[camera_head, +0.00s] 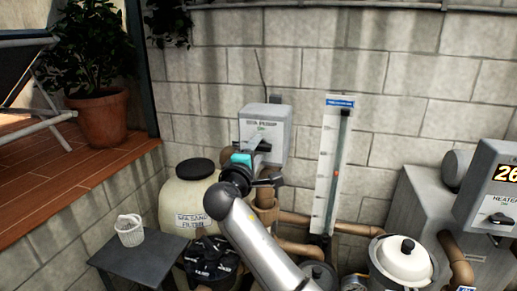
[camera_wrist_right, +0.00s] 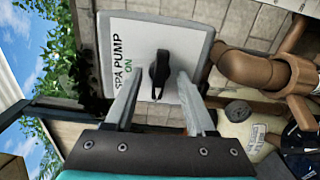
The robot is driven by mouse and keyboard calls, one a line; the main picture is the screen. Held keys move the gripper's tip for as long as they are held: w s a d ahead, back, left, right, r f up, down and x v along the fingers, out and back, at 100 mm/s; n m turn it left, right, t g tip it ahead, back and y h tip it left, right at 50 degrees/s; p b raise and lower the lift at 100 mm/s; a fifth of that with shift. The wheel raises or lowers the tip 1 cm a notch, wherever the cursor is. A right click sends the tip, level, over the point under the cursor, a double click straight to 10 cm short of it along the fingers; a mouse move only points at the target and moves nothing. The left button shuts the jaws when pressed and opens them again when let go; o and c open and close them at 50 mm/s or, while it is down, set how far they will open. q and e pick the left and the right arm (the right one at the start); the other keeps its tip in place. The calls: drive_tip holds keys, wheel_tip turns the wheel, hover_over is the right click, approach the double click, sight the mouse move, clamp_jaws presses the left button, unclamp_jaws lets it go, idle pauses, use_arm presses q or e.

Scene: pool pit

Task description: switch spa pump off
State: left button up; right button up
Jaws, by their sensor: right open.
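The spa pump switch box (camera_head: 281,117) is a light grey box on the block wall, labelled SPA PUMP. It fills the upper part of the right wrist view (camera_wrist_right: 190,35), turned sideways, with ON readable. Its black rotary knob (camera_wrist_right: 159,70) shows there. My right gripper (camera_head: 262,143) is in front of the box and hides part of its face in the head view. In the wrist view its two grey fingers (camera_wrist_right: 160,88) are open, one on each side of the knob, with gaps showing. I cannot tell how deep they reach. My left gripper is not in view.
A white gauge board (camera_head: 327,160) stands right of the box. A sand filter tank (camera_head: 187,200) and brown pipes (camera_head: 345,229) sit below. The heater (camera_head: 490,190) is at the right. A small table (camera_head: 140,258) holds a white basket (camera_head: 130,232).

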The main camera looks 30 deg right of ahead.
idle(0.3)
drive_tip(key=v, duration=0.7)
idle(0.3)
